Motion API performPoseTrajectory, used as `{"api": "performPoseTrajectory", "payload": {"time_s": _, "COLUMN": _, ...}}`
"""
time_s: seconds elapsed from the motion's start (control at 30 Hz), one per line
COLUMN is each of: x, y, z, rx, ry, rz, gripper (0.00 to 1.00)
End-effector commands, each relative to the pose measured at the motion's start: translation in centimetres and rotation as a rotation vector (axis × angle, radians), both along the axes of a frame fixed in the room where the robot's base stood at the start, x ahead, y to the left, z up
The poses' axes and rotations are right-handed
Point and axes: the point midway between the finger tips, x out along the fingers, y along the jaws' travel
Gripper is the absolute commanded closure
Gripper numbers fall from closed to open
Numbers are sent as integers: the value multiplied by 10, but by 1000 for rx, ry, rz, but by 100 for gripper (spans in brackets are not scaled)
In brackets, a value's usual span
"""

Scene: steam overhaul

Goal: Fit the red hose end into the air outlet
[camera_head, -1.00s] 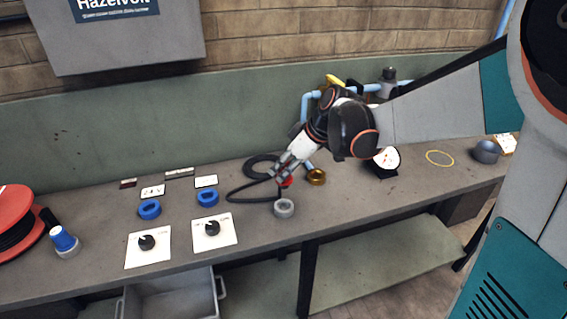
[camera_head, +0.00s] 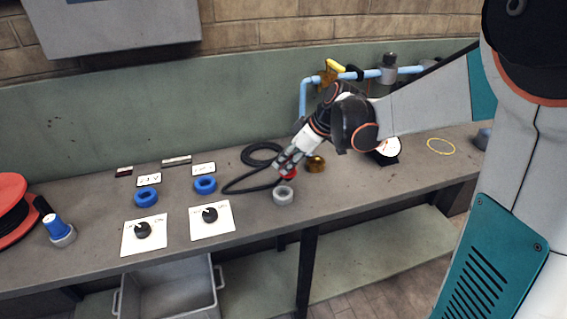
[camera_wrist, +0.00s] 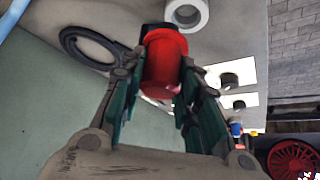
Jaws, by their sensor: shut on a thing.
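My gripper (camera_head: 287,166) is shut on the red hose end (camera_wrist: 163,62), which shows between the two fingers in the wrist view. In the head view the red end (camera_head: 289,174) shows just below the fingertips, low over the bench. The black hose (camera_head: 250,187) runs left from it and lies in a loop on the bench. A brass fitting (camera_head: 316,164) stands on the bench just right of the gripper, apart from the red end. I cannot tell whether it is the air outlet. A grey ring (camera_head: 283,195) sits just in front of the red end.
A blue pipe (camera_head: 303,100) with a yellow-handled valve (camera_head: 336,66) runs along the back wall behind my arm. A gauge (camera_head: 387,148) stands right of the gripper. Blue rings (camera_head: 205,185) and dial cards (camera_head: 211,219) lie to the left. The bench's front middle is mostly clear.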

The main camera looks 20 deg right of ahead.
Motion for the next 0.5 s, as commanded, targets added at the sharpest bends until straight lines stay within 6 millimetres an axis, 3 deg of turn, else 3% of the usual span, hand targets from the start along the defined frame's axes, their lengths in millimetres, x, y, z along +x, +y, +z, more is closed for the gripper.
{"api": "performPoseTrajectory", "payload": {"time_s": 0.5, "x": 33, "y": -47, "z": 0, "rx": 1, "ry": 0, "rz": -2, "gripper": 99}}
